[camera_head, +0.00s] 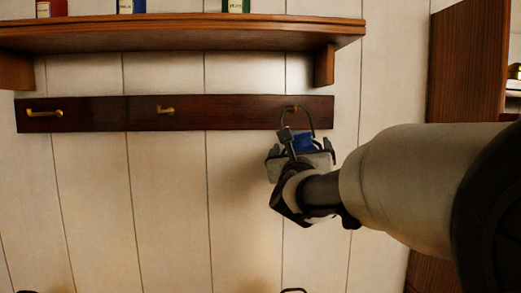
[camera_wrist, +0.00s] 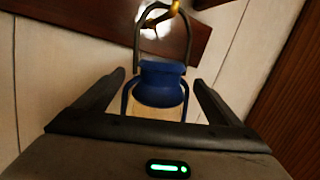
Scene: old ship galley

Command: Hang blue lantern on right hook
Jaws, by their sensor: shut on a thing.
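The blue lantern (camera_head: 303,143) is mostly hidden behind my gripper in the head view. Its blue top and pale body (camera_wrist: 160,85) show between my fingers in the wrist view. My gripper (camera_head: 301,158) is shut on the lantern just below the right end of the rail. The lantern's dark wire handle (camera_head: 312,120) stands up and overlaps the brass right hook (camera_head: 292,108). In the wrist view the hook (camera_wrist: 174,8) shows at the top of the handle's loop. I cannot tell whether the handle rests on the hook.
The dark wooden rail (camera_head: 230,113) also bears a left hook (camera_head: 44,113) and a middle hook (camera_head: 165,109), both empty. A shelf (camera_head: 180,36) with several labelled containers runs above. A wooden cabinet side (camera_head: 468,65) stands at the right. The panelled wall below the rail is clear.

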